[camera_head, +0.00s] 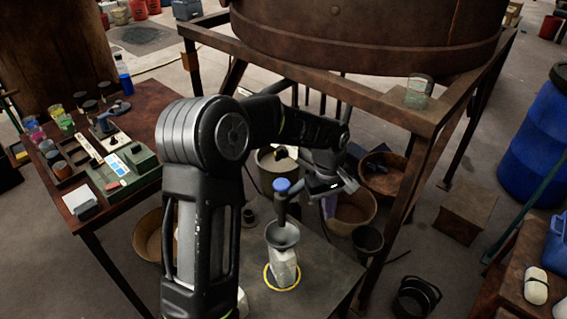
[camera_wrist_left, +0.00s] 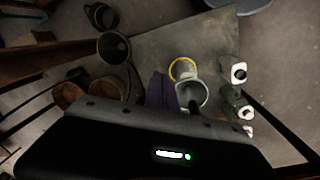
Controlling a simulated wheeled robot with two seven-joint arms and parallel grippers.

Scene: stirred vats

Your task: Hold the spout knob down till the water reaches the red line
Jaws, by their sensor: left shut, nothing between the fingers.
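A blue knob (camera_head: 282,185) tops a dark upright spout piece in the head view. Below it stands a grey vessel with a flared mouth (camera_head: 283,235), on a yellow ring (camera_head: 270,283) on the dark table. The vessel also shows in the left wrist view (camera_wrist_left: 192,94). My left gripper (camera_head: 328,211) is shut and empty, pointing down to the right of the knob and apart from it. Its purplish fingers (camera_wrist_left: 159,80) show beside the vessel in the wrist view. I cannot make out any red line or water level. My right gripper is not in view.
A large brown vat (camera_head: 370,35) rests on a rusty frame (camera_head: 310,75) above. A glass jar (camera_head: 418,92) stands on the frame. A dark bucket (camera_head: 367,243) and brown bowls (camera_head: 383,177) lie to the right. A side table (camera_head: 150,100) with small jars is at left.

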